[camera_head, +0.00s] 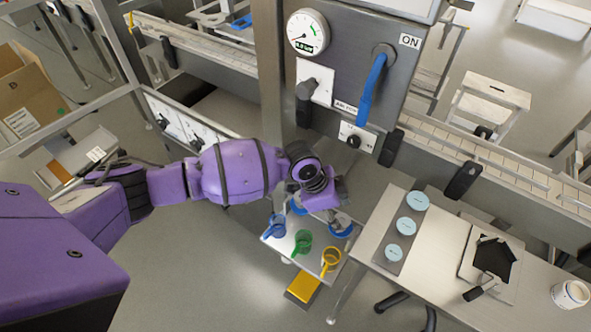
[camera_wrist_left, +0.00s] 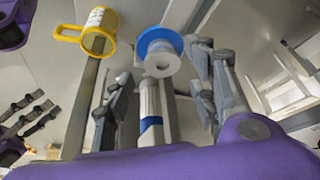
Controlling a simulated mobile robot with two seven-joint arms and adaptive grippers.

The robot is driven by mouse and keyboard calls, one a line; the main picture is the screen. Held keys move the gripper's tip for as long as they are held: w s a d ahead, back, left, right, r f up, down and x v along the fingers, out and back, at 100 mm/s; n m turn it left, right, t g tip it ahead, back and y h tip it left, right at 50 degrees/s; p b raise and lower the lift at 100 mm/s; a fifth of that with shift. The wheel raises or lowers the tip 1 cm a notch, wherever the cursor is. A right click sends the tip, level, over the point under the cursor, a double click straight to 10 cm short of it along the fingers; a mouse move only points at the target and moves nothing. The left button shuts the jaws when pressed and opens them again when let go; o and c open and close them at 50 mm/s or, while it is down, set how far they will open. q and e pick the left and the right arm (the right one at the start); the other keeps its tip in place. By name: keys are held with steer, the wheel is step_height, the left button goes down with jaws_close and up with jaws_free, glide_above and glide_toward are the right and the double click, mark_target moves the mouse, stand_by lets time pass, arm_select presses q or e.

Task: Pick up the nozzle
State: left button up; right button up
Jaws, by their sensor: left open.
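My left gripper (camera_head: 328,212) is over the far right part of a small tray in the head view. In the left wrist view its fingers (camera_wrist_left: 165,95) are spread apart. A blue ring-shaped piece with a white round middle (camera_wrist_left: 158,58) shows beyond the gap between them. It may be the nozzle. In the head view a blue round piece (camera_head: 342,230) sits on the tray beside the gripper, partly hidden. A white tube with a blue band (camera_wrist_left: 150,120) also shows between the fingers. Dark finger-like parts near purple at the left wrist view's edge may be my right gripper (camera_wrist_left: 25,108).
The tray (camera_head: 308,262) also bears a blue cup (camera_head: 277,226), a green cup (camera_head: 302,243) and a yellow cup (camera_head: 330,259). A metal table (camera_head: 430,285) with light-blue discs (camera_head: 405,226) stands to the right. A machine panel (camera_head: 345,60) rises behind the gripper.

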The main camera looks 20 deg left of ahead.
mark_target(343, 221)
arm_select(q)
steer(key=shift+x, duration=1.95)
steer(key=shift+w+d+r, duration=0.1)
steer(key=shift+r, duration=0.05)
jaws_close()
